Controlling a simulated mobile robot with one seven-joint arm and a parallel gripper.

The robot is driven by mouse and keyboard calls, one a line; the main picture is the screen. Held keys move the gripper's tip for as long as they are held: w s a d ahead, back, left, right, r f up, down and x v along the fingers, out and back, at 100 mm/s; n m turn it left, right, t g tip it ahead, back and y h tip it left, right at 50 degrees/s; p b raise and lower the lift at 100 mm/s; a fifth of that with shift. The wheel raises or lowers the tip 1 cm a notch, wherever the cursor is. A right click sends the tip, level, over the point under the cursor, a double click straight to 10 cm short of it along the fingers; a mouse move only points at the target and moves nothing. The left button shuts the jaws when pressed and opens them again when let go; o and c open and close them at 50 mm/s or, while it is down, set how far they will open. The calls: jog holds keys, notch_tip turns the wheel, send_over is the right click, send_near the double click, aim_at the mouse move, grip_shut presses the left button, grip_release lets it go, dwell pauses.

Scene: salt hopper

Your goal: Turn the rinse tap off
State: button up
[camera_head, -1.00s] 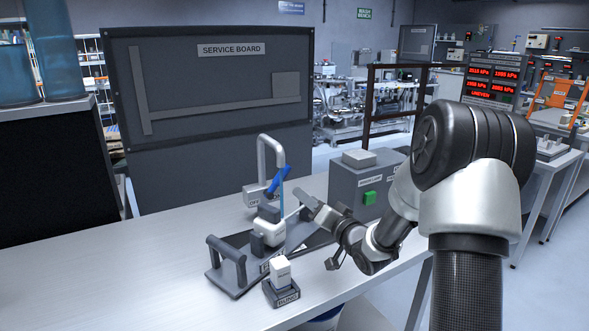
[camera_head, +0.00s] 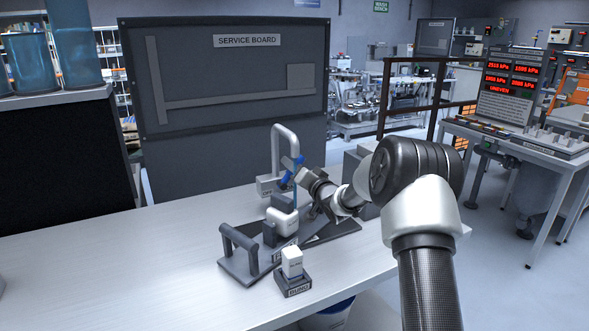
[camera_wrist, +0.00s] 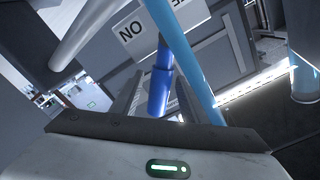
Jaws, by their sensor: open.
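The rinse tap (camera_head: 284,133) is a pale grey gooseneck standing at the back of the bench. Its blue lever (camera_head: 286,181) sits low beside the spout, and a light blue stream (camera_head: 295,198) hangs below the outlet. My gripper (camera_head: 291,167) is at the lever, with its fingers partly overlapping it in the head view. In the wrist view the blue lever (camera_wrist: 158,88) shows between the two open fingers, and the stream (camera_wrist: 178,48) crosses in front of the view. Whether a finger touches the lever cannot be told.
A grey stand with a handle (camera_head: 238,242) and a white block (camera_head: 283,220) are in front of the tap. A small labelled white piece (camera_head: 292,263) stands nearer. A grey box (camera_head: 357,165) is behind my arm. The left bench top (camera_head: 120,270) is clear.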

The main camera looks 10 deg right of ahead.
grip_shut()
jog(key=shift+a+n+b, duration=0.2)
jog(key=shift+n+b, duration=0.1)
jog(key=shift+b, duration=0.1)
jog(key=shift+a+r+n, duration=0.2)
jog(key=shift+r+n, duration=0.1)
jog(key=shift+n, duration=0.1)
grip_release()
jog(key=shift+s, duration=0.15)
jog(key=v, duration=1.7)
jog(key=shift+p, duration=0.3)
jog(key=shift+s, duration=0.1)
